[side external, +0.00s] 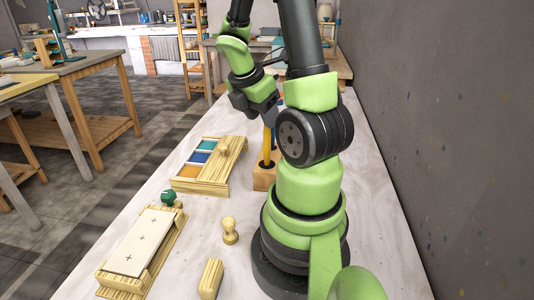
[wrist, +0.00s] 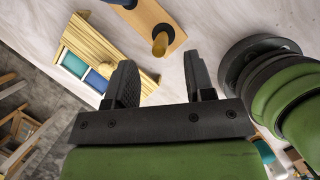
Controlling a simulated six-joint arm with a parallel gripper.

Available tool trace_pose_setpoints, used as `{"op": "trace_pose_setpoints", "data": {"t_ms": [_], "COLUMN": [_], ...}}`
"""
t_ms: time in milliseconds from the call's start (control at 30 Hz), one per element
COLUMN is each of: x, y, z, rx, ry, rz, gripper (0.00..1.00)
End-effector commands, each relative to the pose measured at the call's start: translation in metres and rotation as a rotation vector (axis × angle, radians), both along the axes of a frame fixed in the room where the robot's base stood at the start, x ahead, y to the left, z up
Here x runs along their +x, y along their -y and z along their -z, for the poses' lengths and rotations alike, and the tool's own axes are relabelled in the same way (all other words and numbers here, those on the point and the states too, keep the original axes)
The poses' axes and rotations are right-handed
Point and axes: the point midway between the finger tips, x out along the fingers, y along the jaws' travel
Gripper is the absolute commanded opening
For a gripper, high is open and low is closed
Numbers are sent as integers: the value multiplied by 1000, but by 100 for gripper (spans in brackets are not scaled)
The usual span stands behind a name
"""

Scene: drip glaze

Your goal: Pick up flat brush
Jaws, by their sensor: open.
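A wooden holder block (side external: 264,180) stands on the table close to my base, with upright tools in it. One is a yellow-handled tool (side external: 267,145); a blue one is partly hidden behind it. I cannot tell which is the flat brush, as bristles do not show. In the wrist view the yellow handle (wrist: 160,43) rises from the block (wrist: 147,18), just beyond the fingertips and between their lines. My gripper (wrist: 160,65) is open with nothing between its fingers. In the side view my gripper (side external: 270,112) is above the block, its fingers partly hidden.
A wooden tray of blue, teal and orange glaze panels (side external: 183,184) lies left of the block. A wooden frame with a white marked tile (side external: 141,242), a green-topped object (side external: 168,197), a wooden stamp (side external: 230,230) and a wooden block (side external: 211,278) lie nearer. A wall borders the right.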

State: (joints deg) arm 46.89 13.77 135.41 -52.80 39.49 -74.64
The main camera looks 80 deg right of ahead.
Motion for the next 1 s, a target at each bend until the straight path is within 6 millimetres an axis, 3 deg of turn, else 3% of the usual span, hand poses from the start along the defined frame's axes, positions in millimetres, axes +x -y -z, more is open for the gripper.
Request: {"op": "trace_pose_setpoints", "data": {"t_ms": [500,833,1000], "x": [-14,-14,-14], "y": [19,20,20], "z": [48,52,52], "rx": [3,2,1], "ry": [-1,4,4], "rz": [1,1,1], "gripper": [49,49,12]}}
